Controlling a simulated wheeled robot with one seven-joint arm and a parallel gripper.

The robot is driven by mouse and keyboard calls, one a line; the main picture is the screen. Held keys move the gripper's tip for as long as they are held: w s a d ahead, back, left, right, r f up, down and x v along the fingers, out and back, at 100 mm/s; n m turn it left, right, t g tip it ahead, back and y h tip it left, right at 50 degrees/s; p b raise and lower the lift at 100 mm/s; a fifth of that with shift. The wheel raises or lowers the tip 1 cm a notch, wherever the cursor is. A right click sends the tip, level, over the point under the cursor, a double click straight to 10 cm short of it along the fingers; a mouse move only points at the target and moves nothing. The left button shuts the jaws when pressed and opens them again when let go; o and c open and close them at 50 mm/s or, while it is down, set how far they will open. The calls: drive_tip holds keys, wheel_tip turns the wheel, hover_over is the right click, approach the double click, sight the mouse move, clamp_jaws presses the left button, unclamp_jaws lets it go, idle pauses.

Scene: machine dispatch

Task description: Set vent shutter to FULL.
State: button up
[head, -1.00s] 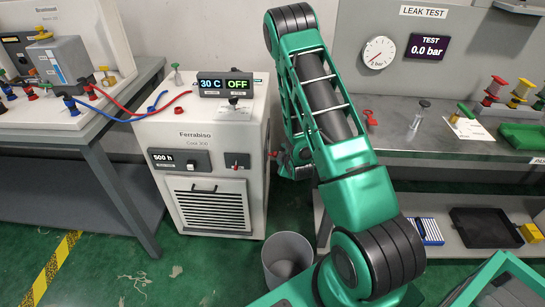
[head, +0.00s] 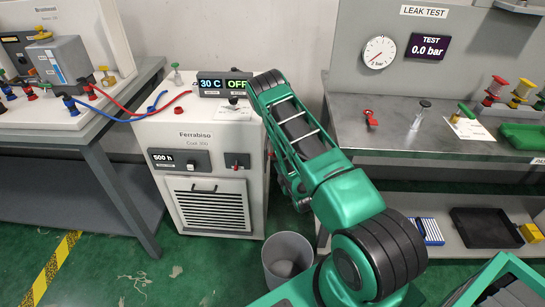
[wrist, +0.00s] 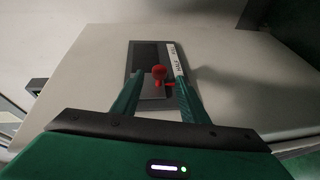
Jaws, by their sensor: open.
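The vent shutter (wrist: 153,91) is a grey plate in a dark recessed slot (wrist: 145,52) on a pale panel, seen in the wrist view. A red knob (wrist: 159,71) with a small red stem stands on it. A white label strip (wrist: 173,57) with small lettering, hard to read, runs along the slot's right side. My gripper (wrist: 158,80) is open, its green fingers on either side of the knob; I cannot tell whether they touch it. In the head view my arm reaches to the right side of the Ferrabiso machine (head: 190,130), hiding gripper and shutter.
The machine's display (head: 224,84) reads 30 C and OFF. A grey bin (head: 287,258) stands on the floor in front of it, close to my arm. The leak-test bench (head: 400,140) is on the right, another bench (head: 100,142) on the left.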

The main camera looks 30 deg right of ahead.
drive_tip(key=x, duration=0.6)
